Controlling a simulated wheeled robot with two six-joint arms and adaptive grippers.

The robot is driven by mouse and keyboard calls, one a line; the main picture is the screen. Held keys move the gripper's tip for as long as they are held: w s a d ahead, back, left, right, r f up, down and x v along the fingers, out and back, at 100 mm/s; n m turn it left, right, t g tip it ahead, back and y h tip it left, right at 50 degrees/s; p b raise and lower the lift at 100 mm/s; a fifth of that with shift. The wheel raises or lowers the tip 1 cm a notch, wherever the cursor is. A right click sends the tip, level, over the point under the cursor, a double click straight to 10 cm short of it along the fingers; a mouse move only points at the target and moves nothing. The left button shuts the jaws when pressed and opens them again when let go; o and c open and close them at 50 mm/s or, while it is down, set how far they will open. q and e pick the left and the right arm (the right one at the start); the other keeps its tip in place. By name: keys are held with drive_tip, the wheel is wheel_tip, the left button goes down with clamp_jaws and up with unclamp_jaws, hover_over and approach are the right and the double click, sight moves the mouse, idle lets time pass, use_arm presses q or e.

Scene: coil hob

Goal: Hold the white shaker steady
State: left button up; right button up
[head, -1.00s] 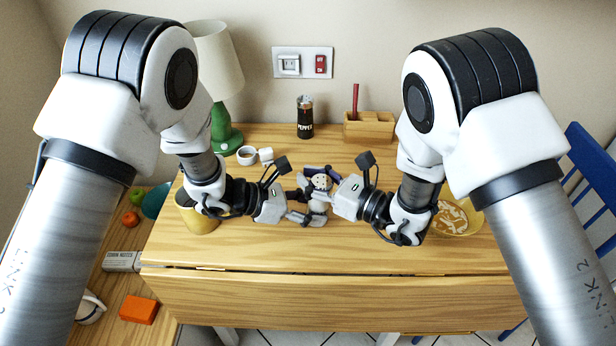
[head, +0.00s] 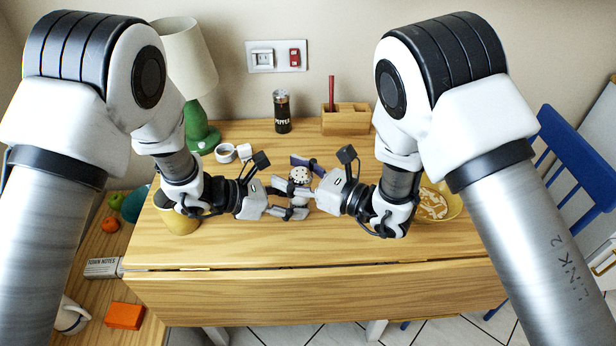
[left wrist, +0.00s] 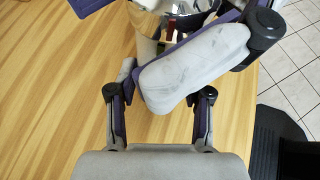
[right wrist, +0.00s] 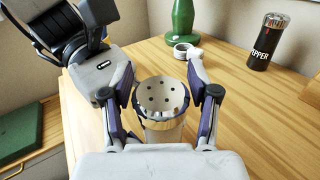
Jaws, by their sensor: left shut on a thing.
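The white shaker (head: 300,176) stands upright with its holed top facing up. My right gripper (head: 297,173) is open around the upper part of the shaker. My left gripper (head: 301,202) is the lower one and is shut on the shaker from the left; the contact is largely hidden. In the left wrist view a grey finger of my right gripper covers much of the shaker.
A pepper can (head: 282,112) and a wooden holder (head: 346,120) stand at the back. The table's front is clear.

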drive_tip(key=v, duration=1.1)
drive_tip(key=shift+d, duration=0.15)
drive_tip(key=shift+o, duration=0.2)
drive_tip(key=shift+s+f, duration=0.1)
drive_tip(key=shift+s, duration=0.05)
drive_tip(key=w+a+n+g+y, duration=0.1)
drive_tip(key=w+a+g, duration=0.1)
drive_tip(key=a, duration=0.1)
drive_tip(key=w+a+n+g, duration=0.1)
drive_tip(key=a, duration=0.2)
drive_tip(key=w+a+n+g+y, duration=0.1)
drive_tip(key=w+a+n+g, duration=0.1)
drive_tip(key=a, duration=0.2)
drive_tip(key=shift+w+g+y, duration=0.3)
drive_tip(key=shift+c, duration=0.2)
